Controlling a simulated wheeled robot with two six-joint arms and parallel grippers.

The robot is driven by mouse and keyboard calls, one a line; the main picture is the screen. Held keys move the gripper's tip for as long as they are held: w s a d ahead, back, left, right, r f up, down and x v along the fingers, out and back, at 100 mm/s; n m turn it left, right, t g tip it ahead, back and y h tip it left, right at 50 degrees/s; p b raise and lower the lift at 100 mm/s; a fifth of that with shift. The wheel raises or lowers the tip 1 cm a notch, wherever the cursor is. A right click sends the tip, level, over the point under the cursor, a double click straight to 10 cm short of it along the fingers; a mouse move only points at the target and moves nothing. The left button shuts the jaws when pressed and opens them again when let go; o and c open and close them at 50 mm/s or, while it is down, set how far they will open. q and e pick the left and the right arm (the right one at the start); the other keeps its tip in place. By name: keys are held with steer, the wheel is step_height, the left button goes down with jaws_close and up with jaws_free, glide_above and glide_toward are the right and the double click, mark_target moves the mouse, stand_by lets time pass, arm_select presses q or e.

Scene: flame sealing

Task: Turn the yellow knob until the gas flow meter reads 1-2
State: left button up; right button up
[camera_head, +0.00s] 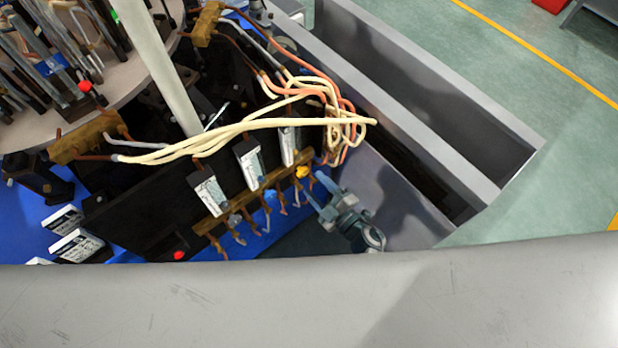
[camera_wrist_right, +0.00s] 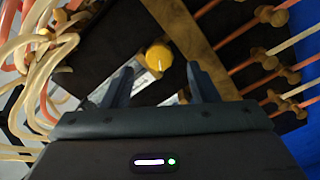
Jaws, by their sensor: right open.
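The yellow knob (camera_head: 302,171) sits at the right end of a brass manifold bar (camera_head: 248,198) in the head view. In the right wrist view the yellow knob (camera_wrist_right: 159,57) is just beyond the fingertips, between them and apart from both. My right gripper (camera_head: 322,189) is open beside the knob; its two fingers also show in the right wrist view (camera_wrist_right: 160,75). White flow meters (camera_head: 250,165) stand along the bar on a dark panel; their readings are too small to tell. My left gripper is not in view.
Cream and orange hoses (camera_head: 330,112) loop close above the knob. A grey metal trough (camera_head: 415,90) lies to the right, and a grey ledge (camera_head: 300,305) crosses the front.

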steer(key=b+v, duration=0.1)
steer(key=v, duration=0.5)
steer(key=shift+s+d, duration=0.1)
stand_by(0.3)
steer(key=s+d+f+m+g+h, duration=0.25)
steer(key=d+f+m, duration=0.2)
steer(key=f, duration=0.45)
steer(key=s+d+f+m+g+h, duration=0.1)
steer(key=s+d+f+m+h, duration=0.35)
steer(key=f, duration=0.55)
steer(key=s+d+f+m+g+h, duration=0.1)
steer(key=s+d+f+m+h, duration=0.15)
steer(key=d+f, duration=0.45)
steer(key=s+d+f+m+g, duration=0.2)
steer(key=s+f+g, duration=0.1)
steer(key=s+f, duration=0.2)
steer(key=s+d+f+m+g+h, duration=0.1)
steer(key=s+d+f+m+g, duration=0.1)
steer(key=s, duration=0.8)
steer(key=s+d+f+m+g+h, duration=0.1)
steer(key=s+d+f+m+g, duration=0.1)
steer(key=s+f+g, duration=0.2)
steer(key=s+f, duration=0.3)
steer(key=s, duration=0.1)
steer(key=shift+s+d+f, duration=0.15)
steer(key=shift+d+f, duration=0.2)
